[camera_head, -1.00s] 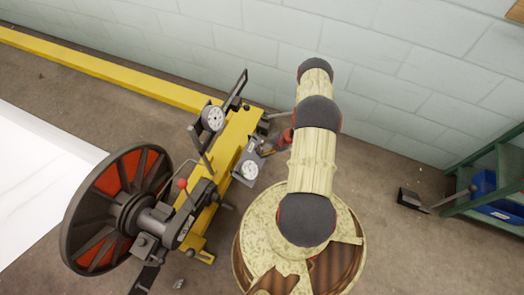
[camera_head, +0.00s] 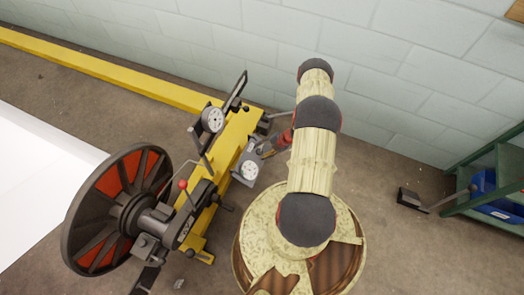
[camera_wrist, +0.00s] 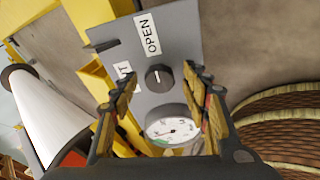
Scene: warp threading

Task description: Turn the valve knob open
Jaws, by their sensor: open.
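The valve knob (camera_wrist: 158,78) is a small dark round knob with a short pale mark, on a grey panel (camera_wrist: 185,35) in the wrist view. An OPEN label (camera_wrist: 147,34) sits above it. A second label (camera_wrist: 122,70) to its left is partly hidden and only its end reads. My gripper (camera_wrist: 160,74) is open, one finger showing on each side of the knob; contact cannot be told. In the head view my gripper (camera_head: 268,148) is small, beside the panel. The knob is too small to make out there.
A round gauge (camera_wrist: 170,132) sits just below the knob. The panel is on a yellow machine frame (camera_head: 235,130) with a large black and red wheel (camera_head: 115,210). A block wall (camera_head: 400,70) stands behind. A green shelf (camera_head: 485,175) stands at far right.

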